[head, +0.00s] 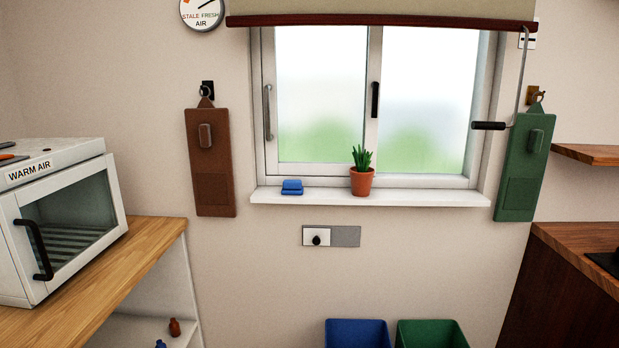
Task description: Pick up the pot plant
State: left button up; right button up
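The pot plant (362,181) is a small terracotta pot with spiky green leaves. It stands upright on the white window sill (420,198), in front of the window's middle frame. Neither of my grippers shows in the head view, and nothing touches the plant.
A blue block-like object (292,187) lies on the sill left of the plant. A crank handle (488,126) hangs at the right of the window (420,100). Blue (357,335) and green (431,335) bins stand below. A white warm-air oven (70,215) sits on the left wooden counter (135,265).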

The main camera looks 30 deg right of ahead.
aim_at(361, 175)
jog(key=z, duration=1.3)
